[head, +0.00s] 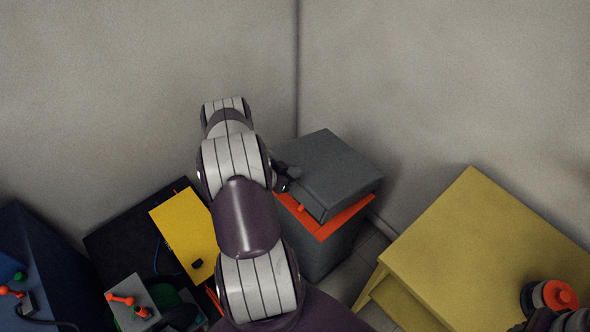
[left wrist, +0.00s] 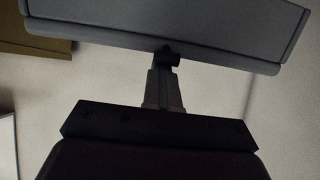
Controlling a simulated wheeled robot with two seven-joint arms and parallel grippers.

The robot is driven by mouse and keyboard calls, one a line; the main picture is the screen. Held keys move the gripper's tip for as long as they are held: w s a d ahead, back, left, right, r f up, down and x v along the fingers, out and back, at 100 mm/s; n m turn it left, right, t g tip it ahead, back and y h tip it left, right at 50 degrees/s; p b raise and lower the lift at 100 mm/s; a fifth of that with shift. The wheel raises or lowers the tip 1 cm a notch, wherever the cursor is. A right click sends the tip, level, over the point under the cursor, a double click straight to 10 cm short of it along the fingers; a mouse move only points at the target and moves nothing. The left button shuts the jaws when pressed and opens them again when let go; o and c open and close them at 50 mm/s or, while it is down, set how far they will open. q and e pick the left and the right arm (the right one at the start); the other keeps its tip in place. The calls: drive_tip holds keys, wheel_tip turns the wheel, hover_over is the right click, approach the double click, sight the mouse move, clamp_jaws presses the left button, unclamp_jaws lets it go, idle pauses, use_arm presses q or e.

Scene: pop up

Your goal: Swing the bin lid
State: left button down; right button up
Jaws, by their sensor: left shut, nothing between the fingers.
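The bin (head: 318,255) is a dark grey box with an orange rim (head: 338,222), standing in the room's corner. Its thick grey lid (head: 325,170) sits over the rim, set back so the orange front strip shows. I cannot tell for sure how far the lid is raised. My left gripper (head: 284,180) is at the lid's left edge, partly hidden by my arm. In the left wrist view the shut, empty fingertips (left wrist: 167,56) are at the edge of the grey lid (left wrist: 180,30). I cannot tell whether they touch it. My right gripper does not show.
A yellow table (head: 475,240) stands at right with an orange-topped round object (head: 558,295). At left are a black unit with a yellow panel (head: 185,230) and a blue unit (head: 40,260) with orange levers. Grey walls meet behind the bin.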

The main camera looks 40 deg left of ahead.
use_arm(q)
drive_tip(key=shift+s+f+b, duration=0.2)
drive_tip(key=shift+f+b, duration=0.35)
drive_tip(key=shift+f, duration=0.4)
drive_tip(key=shift+s+a+f+b, duration=0.1)
drive_tip(key=shift+s+f+b, duration=0.2)
drive_tip(key=shift+f+b, duration=0.45)
drive_tip(key=shift+s+f+b, duration=0.3)
drive_tip(key=shift+f+b, duration=0.25)
drive_tip(key=shift+f, duration=0.25)
drive_tip(key=f+b, duration=0.4)
drive_tip(key=shift+s+f, duration=0.1)
drive_tip(key=shift+s, duration=0.1)
drive_tip(key=c, duration=1.4)
unclamp_jaws()
drive_tip(key=shift+r+p, duration=0.35)
drive_tip(key=shift+o, duration=0.2)
drive_tip(key=v, duration=1.2)
drive_tip(key=shift+s, duration=0.3)
